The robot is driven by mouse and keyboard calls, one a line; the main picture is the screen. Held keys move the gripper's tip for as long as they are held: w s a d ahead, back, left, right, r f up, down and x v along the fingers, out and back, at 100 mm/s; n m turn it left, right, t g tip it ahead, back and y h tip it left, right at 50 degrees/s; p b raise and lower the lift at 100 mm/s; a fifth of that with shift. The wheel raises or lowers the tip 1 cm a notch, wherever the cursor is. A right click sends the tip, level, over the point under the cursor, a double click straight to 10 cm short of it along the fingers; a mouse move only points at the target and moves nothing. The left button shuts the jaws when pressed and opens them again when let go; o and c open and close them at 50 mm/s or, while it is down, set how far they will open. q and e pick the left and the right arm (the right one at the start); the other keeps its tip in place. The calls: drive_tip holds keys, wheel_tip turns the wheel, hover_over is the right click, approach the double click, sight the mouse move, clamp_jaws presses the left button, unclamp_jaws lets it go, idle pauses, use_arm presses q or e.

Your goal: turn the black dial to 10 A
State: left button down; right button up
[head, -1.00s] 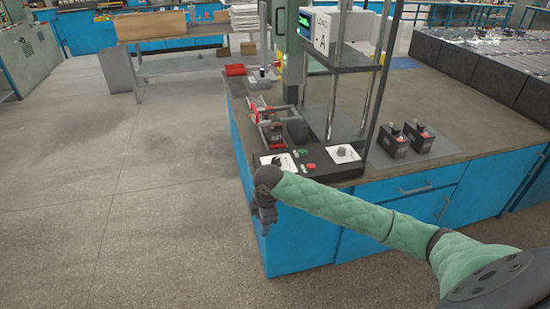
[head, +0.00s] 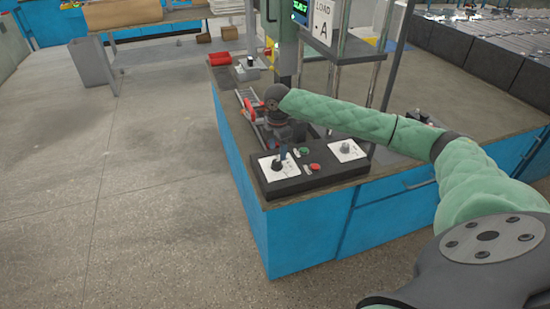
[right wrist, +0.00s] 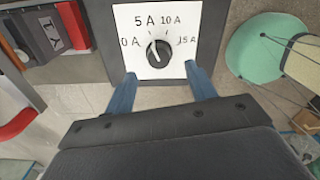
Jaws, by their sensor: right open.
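The black dial (head: 278,164) sits on a white plate at the left end of a black control box (head: 318,175), at the bench corner. In the right wrist view the black dial (right wrist: 158,53) is ringed by the marks 0 A, 5 A, 10 A and 15 A. Its pale pointer line seems to lean up and left, nearer 5 A than 10 A. My right gripper (head: 284,154) hangs over the box, close to the dial. In the right wrist view its two blue fingers (right wrist: 162,80) are apart and empty, with the dial between and beyond their tips. My left gripper is not in view.
A grey knob (head: 345,147) on a second white plate, a green button (head: 304,152) and a red button (head: 315,167) share the box. A rack with red parts (head: 249,104) stands behind. A post frame with a LOAD A sign (head: 322,22) rises at the back.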

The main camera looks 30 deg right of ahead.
sight(277, 161)
drive_tip(key=f, duration=0.4)
drive_tip(key=shift+w+f+p, duration=0.15)
drive_tip(key=shift+w+p, duration=0.1)
drive_tip(key=shift+p, duration=0.1)
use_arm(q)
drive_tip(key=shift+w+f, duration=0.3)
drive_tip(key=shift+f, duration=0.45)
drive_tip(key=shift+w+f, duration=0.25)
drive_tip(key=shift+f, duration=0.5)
use_arm(e)
drive_tip(key=shift+s+f, duration=0.1)
drive_tip(key=shift+f, duration=0.85)
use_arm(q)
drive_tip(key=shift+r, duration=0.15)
use_arm(e)
drive_tip(key=c, duration=1)
